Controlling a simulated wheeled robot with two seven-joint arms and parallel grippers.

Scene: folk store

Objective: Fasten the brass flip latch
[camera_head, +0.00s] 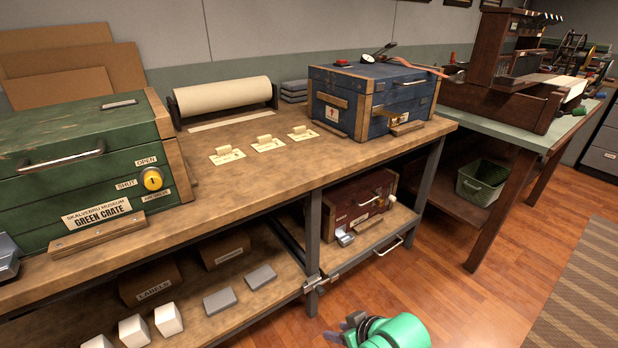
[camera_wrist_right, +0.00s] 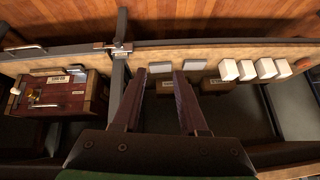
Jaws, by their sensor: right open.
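A small brass-coloured fitting (camera_head: 380,201) shows on the front of the dark red crate (camera_head: 345,202); I cannot tell whether it is the flip latch or how it stands. In the right wrist view the red crate (camera_wrist_right: 92,92) is at the left, with a yellowish fitting (camera_wrist_right: 36,96). A metal catch (camera_head: 314,283) sits at the bench post and shows in the wrist view (camera_wrist_right: 122,47). My right gripper (camera_head: 350,328) is low in front of the bench; its fingers (camera_wrist_right: 160,75) are apart and empty. My left gripper is not in view.
The red crate stands on a lower pull-out shelf with a bar handle (camera_head: 388,246). A green crate (camera_head: 75,155) with a yellow knob (camera_head: 152,178) and a blue crate (camera_head: 335,88) stand on the bench top (camera_head: 225,190). Grey blocks (camera_head: 220,300) lie on the left lower shelf.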

